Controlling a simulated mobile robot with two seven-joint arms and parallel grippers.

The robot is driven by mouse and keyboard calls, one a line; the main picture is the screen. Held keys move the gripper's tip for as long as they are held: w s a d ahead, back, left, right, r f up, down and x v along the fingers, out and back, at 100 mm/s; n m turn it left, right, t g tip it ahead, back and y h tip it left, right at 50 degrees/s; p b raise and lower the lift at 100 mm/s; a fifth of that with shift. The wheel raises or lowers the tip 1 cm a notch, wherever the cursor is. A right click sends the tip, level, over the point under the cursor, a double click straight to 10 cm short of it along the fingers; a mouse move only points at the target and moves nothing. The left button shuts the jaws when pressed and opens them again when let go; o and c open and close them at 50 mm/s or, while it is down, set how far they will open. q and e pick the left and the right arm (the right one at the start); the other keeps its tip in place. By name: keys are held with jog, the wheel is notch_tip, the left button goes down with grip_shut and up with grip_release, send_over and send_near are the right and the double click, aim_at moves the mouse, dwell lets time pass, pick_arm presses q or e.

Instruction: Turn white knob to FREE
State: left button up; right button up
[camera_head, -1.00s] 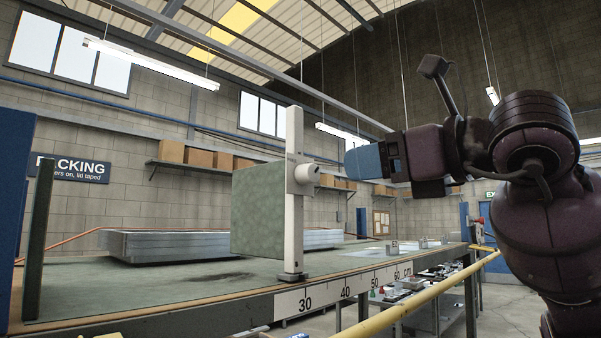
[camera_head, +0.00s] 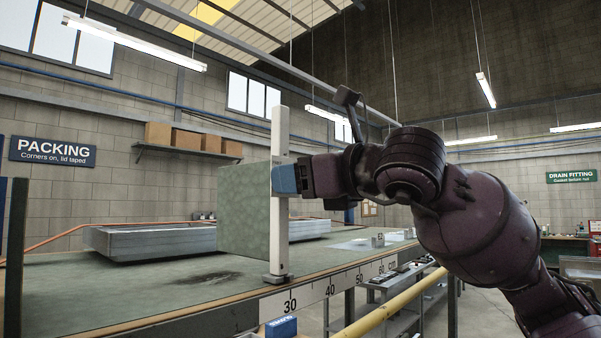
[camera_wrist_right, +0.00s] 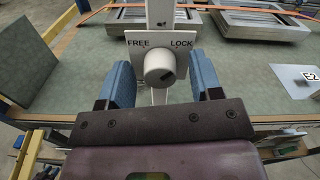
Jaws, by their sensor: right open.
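The white knob (camera_wrist_right: 158,66) sits on a white plate (camera_wrist_right: 137,48) marked FREE on the left and LOCK on the right. A dark mark on the knob's face lies toward its lower right. The plate is on a white upright post (camera_head: 280,135), beside a green block (camera_head: 243,212). My right gripper (camera_wrist_right: 162,76) is open, with one blue finger on each side of the knob and visible gaps between. In the head view the right gripper (camera_head: 285,179) is at the post and hides the knob. My left gripper is not in view.
The post stands at the front edge of a green-topped bench with a ruler strip (camera_head: 325,289) along it. Metal trays (camera_head: 150,240) lie behind the block. A yellow rail (camera_head: 395,305) runs in front of the bench.

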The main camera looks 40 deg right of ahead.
jog(key=c, duration=0.9)
jog(key=shift+n+b, duration=5.2)
jog(key=shift+n, duration=3.9)
